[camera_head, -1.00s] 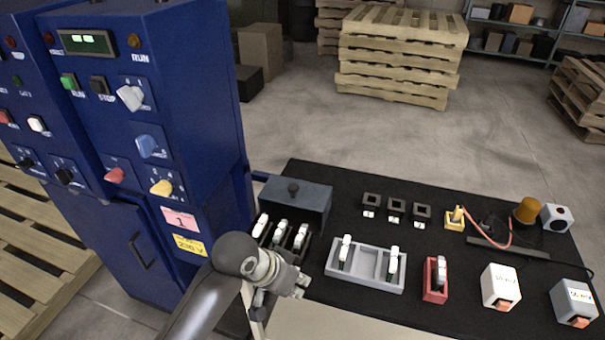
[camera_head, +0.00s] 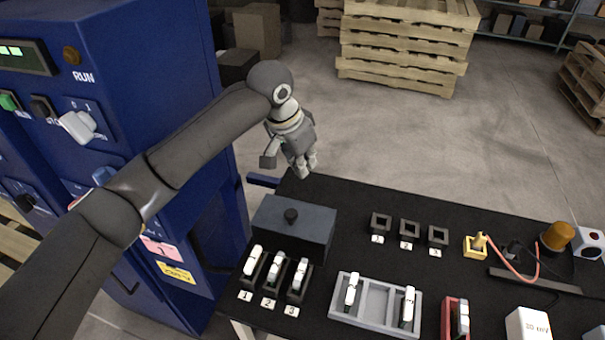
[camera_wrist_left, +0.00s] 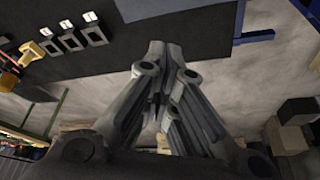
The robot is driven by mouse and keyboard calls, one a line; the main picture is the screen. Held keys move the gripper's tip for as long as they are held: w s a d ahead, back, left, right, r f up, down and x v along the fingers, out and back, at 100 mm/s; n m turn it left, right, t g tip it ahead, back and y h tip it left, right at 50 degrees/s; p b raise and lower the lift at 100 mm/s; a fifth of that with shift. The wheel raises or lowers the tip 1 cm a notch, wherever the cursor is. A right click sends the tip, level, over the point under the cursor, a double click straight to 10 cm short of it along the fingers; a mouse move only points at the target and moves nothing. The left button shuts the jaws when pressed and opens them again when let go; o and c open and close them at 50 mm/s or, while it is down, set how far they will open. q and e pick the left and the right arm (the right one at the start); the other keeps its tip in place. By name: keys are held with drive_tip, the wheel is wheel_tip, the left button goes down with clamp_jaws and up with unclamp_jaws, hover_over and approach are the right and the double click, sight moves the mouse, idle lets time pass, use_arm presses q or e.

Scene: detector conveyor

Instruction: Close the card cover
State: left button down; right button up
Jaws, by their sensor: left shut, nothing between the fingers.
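White cards (camera_head: 275,272) stand exposed in these slots, in front of the cover. My left gripper (camera_head: 303,170) hangs above the mat's far left corner, behind the cover and apart from it. Its fingers are shut and empty; they also show in the left wrist view (camera_wrist_left: 164,52). My right gripper is out of view.
A blue control cabinet (camera_head: 150,110) stands left of the bench. A grey tray (camera_head: 376,296) with two cards lies right of the slots. Several black sockets (camera_head: 409,229) stand behind it. A blue bar (camera_head: 263,180) juts out at the mat's far left corner.

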sight(302, 214)
use_arm(q)
drive_tip(key=f, duration=0.1)
drive_tip(key=d+f, duration=0.1)
drive_tip(key=f, duration=0.1)
drive_tip(key=f+p, duration=0.1)
drive_tip(key=f, duration=0.1)
drive_tip(key=shift+d+f, duration=0.1)
drive_tip(key=shift+d, duration=0.2)
drive_tip(key=x, duration=0.4)
drive_tip(key=shift+w+p, duration=0.15)
drive_tip(key=shift+p, duration=0.2)
drive_tip(key=shift+s+a+p, duration=0.65)
drive_tip(key=shift+s+a, duration=0.45)
drive_tip(key=shift+a, duration=0.05)
drive_tip(key=shift+s+a, duration=0.2)
drive_tip(key=shift+a, duration=0.05)
drive_tip(key=shift+s+a, duration=0.1)
drive_tip(key=shift+s, duration=0.1)
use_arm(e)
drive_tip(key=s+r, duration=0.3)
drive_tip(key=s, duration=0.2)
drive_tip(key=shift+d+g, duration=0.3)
